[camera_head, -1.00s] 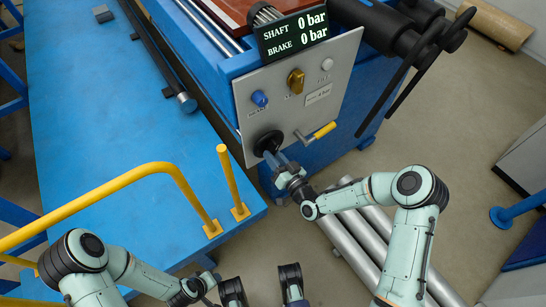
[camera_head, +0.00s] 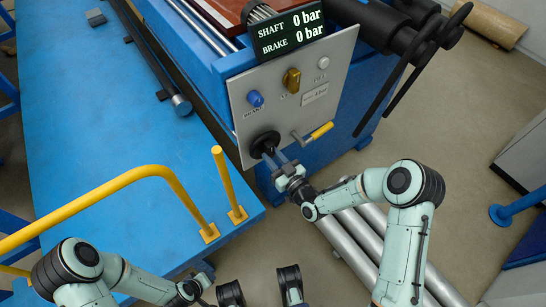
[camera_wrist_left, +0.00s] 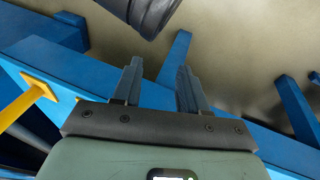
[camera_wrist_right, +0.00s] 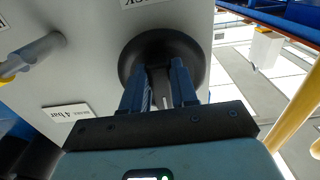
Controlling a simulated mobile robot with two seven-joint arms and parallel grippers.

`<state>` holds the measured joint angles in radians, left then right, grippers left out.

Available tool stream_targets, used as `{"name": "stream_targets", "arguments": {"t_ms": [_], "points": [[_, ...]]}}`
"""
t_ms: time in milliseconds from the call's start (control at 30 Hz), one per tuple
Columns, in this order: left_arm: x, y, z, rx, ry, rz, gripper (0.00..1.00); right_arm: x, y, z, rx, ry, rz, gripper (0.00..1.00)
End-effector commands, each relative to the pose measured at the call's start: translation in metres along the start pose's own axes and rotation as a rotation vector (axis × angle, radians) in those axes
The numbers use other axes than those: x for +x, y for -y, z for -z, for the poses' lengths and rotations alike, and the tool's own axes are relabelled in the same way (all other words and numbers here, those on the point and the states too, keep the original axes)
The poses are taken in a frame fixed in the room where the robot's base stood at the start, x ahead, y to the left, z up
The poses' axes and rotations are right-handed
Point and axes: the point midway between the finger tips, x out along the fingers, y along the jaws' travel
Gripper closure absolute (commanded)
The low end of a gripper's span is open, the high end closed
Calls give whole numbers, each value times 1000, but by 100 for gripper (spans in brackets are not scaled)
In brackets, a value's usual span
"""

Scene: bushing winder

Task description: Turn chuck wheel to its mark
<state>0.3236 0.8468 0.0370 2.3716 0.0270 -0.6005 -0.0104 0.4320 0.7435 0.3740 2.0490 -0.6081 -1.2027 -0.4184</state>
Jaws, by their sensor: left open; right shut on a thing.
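The chuck wheel is a round black knob (camera_head: 262,141) low on the grey control panel. In the right wrist view it is a black disc (camera_wrist_right: 143,56) directly ahead of the fingers. My right gripper (camera_head: 273,158) is at the wheel with its fingers closed on the wheel's middle part. In the right wrist view the fingers (camera_wrist_right: 158,88) cover that part, so the grip is partly hidden. No mark on the wheel is clear to me. My left gripper (camera_wrist_left: 156,80) is open and empty, over the floor near blue framework, away from the panel.
A yellow rail (camera_head: 120,183) stands left. Metal rollers (camera_head: 350,245) lie below my right arm. The display (camera_head: 288,33) reads 0 bar twice.

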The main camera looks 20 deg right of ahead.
Motion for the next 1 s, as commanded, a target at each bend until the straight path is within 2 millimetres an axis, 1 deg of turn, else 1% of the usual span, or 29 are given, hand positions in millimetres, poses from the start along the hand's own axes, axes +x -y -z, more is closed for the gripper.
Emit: {"name": "stream_targets", "arguments": {"t_ms": [233,267,300,333,633,733,867,1000], "points": [[0,0,0,0,0,0,57,0,-2,2,-7,-5,-3,100],[0,0,0,0,0,0,57,0,-2,2,-7,-5,-3,69],[0,0,0,0,0,0,57,0,-2,2,-7,-5,-3,56],[0,0,0,0,0,0,57,0,-2,2,-6,-4,-3,47],[0,0,0,0,1,0,57,-1,-1,0,-3,-1,-1,47],[-2,-1,-2,0,5,0,57,-7,-1,0,-2,2,-1,47],[-7,-2,-7,2,23,-2,57,-27,-1,1,-2,2,-1,47],[-13,-4,-15,4,46,-4,57,-59,-1,1,0,3,-3,47]]}}
